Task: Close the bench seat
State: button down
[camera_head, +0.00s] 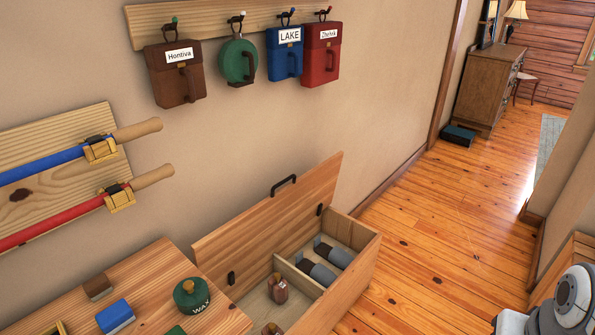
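The wooden bench (352,284) is at the lower middle, beside the wall. Its seat lid (262,228) is open, raised up along the wall side. A black handle (284,184) is on the lid's top edge, and dark hinges show near its lower edge. A divider splits the bench's inside. Two grey and dark items (317,271) lie in the right compartment. Brown bottle-like items (277,288) are in the left compartment, which is partly cut off by the bottom edge. My gripper is not in view; only a white and dark part of my arm shows at lower right.
A wooden table (150,285) with a green wax tin (192,296) and blocks stands left of the bench. Several bags and a round flask hang from a peg rail (205,18) above. Skis are racked at left. The plank floor (440,240) right of the bench is clear.

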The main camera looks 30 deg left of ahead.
aim_at(224, 254)
jog(key=u, duration=0.65)
jog(key=i, duration=1.15)
jog(key=u, duration=0.75)
jog(key=k, duration=0.9)
jog(key=u, duration=0.15)
jog(key=i, duration=0.95)
jog(key=z, duration=0.1)
